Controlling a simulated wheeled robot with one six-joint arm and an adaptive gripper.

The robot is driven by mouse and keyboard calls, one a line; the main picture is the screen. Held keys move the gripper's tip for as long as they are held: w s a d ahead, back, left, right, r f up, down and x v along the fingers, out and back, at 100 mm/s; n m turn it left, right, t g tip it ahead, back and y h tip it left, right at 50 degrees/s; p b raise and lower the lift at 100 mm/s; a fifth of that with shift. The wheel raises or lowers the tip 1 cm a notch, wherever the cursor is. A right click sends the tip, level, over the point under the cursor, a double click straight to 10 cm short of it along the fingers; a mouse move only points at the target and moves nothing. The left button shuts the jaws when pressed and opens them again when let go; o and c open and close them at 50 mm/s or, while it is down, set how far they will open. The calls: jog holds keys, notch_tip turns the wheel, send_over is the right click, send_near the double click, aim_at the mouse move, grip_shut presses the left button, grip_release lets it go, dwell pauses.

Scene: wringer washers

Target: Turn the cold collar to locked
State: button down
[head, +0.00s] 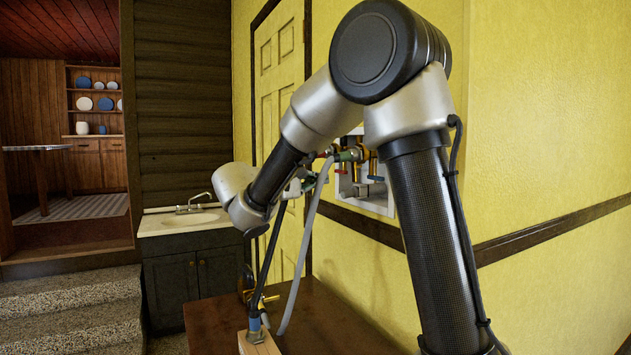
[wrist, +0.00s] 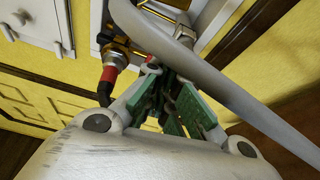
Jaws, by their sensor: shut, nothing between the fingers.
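My gripper (head: 325,174) is in front of the white wall box, its green fingertips close to the grey hose. In the wrist view my gripper (wrist: 172,100) is shut with nothing visible between its green fingers. A red collar (wrist: 111,76) sits on a metal fitting, apart from the fingers on their left. The grey hose (wrist: 215,88) crosses in front of the fingers. A blue handle (head: 375,178) shows on a brass valve in the wall box (head: 382,204). I cannot make out the cold collar or its setting; the hose and my arm cover part of the fittings.
The grey hose (head: 305,235) hangs down to the brown bench top (head: 325,325). A wooden block (head: 258,345) stands on it with a blue-ended hose. A sink (head: 187,220) is at the left, by the steps. My arm blocks part of the yellow wall.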

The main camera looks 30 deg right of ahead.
jog(key=s+d, duration=0.1)
jog(key=d, duration=0.5)
jog(key=shift+s+d+r, duration=0.15)
jog(key=shift+s+d, duration=0.05)
jog(key=shift+s, duration=0.1)
